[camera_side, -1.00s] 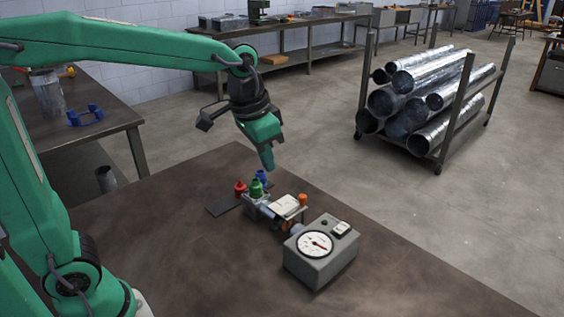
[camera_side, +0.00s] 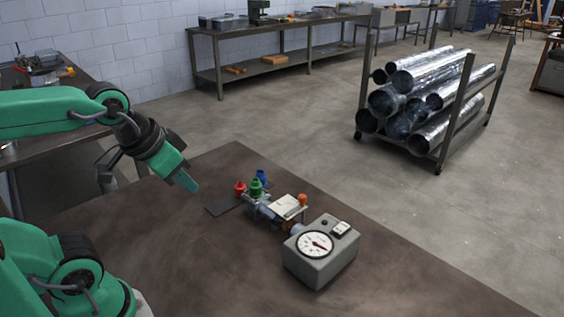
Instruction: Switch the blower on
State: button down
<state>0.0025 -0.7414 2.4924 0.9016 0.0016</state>
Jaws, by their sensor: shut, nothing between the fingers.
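The grey box with a round white dial (camera_side: 316,244) stands on the brown table, with a light rocker switch (camera_side: 340,229) on its top right. I cannot tell which way the switch is set, and I cannot tell if this box is the blower. A small assembly with a pale plate (camera_side: 286,206) and an orange knob (camera_side: 303,200) sits just behind it, to its left. My gripper (camera_side: 187,182) is shut and empty, above the table's left part, up and left of the box and apart from everything.
A red piece (camera_side: 240,188), a green piece (camera_side: 256,187) and a blue piece (camera_side: 261,176) stand behind the assembly, near a dark flat plate (camera_side: 222,207). A rack of metal ducts (camera_side: 425,100) stands on the floor beyond. The table's front is clear.

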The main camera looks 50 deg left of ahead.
jog(key=shift+s+f, duration=0.1)
dwell(0.4)
jog(key=w+d+r+n+g, duration=0.1)
jog(key=w+d+r+n, duration=0.25)
jog(key=w, duration=0.45)
jog(key=w+d+r+n+g, duration=0.2)
jog(key=w+n, duration=0.3)
jog(key=w, duration=0.2)
jog(key=n+g, duration=0.3)
jog(key=n, duration=0.7)
send_over(344, 225)
notch_tip(344, 225, down, 7)
jog(key=shift+m, duration=0.25)
notch_tip(344, 225, down, 14)
jog(key=shift+r, duration=0.1)
